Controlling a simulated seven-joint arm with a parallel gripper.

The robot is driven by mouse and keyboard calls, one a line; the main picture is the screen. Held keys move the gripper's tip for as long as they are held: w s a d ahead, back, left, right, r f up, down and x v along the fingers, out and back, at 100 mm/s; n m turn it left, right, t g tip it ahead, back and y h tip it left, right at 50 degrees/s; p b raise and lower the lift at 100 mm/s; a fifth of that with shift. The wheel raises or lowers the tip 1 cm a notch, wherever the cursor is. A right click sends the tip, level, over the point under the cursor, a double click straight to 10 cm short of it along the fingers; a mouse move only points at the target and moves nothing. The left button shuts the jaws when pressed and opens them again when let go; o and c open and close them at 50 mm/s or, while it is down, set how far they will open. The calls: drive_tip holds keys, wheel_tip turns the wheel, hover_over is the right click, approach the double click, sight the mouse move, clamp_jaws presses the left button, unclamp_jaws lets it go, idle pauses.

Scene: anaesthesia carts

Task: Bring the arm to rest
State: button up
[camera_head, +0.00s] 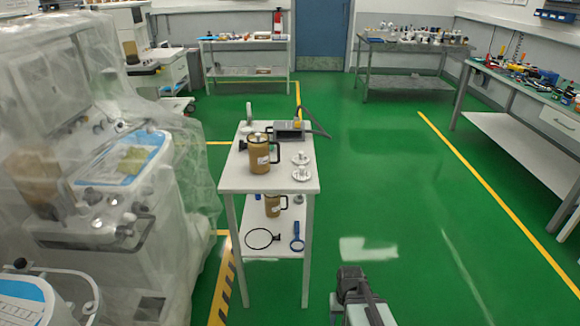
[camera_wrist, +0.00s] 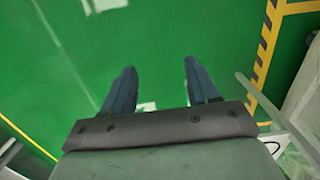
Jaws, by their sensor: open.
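My gripper (camera_wrist: 156,88) shows in the wrist view with its two dark fingers spread apart and nothing between them. Below the fingers is only green floor. In the head view my arm (camera_head: 360,300) is at the bottom, right of the small white cart (camera_head: 235,178) and apart from it. The fingertips cannot be made out in the head view.
The cart's top holds a tan canister (camera_head: 259,155), white fittings (camera_head: 301,166) and a grey device (camera_head: 289,130). Its lower shelf holds another canister (camera_head: 272,206) and a blue tool (camera_head: 297,238). Plastic-draped machines (camera_head: 70,130) stand left. Green floor (camera_head: 400,190) is free right.

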drive_tip(key=s+f+g, duration=0.3)
drive_tip(key=s+f, duration=0.5)
drive_tip(key=s, duration=0.5)
drive_tip(key=s+f+g, duration=0.2)
drive_tip(key=s+f, duration=0.6)
drive_tip(key=s, duration=0.5)
drive_tip(key=shift+s+f+g, duration=0.2)
drive_tip(key=shift+f+g, duration=0.05)
drive_tip(key=shift+g, duration=0.15)
idle(5.0)
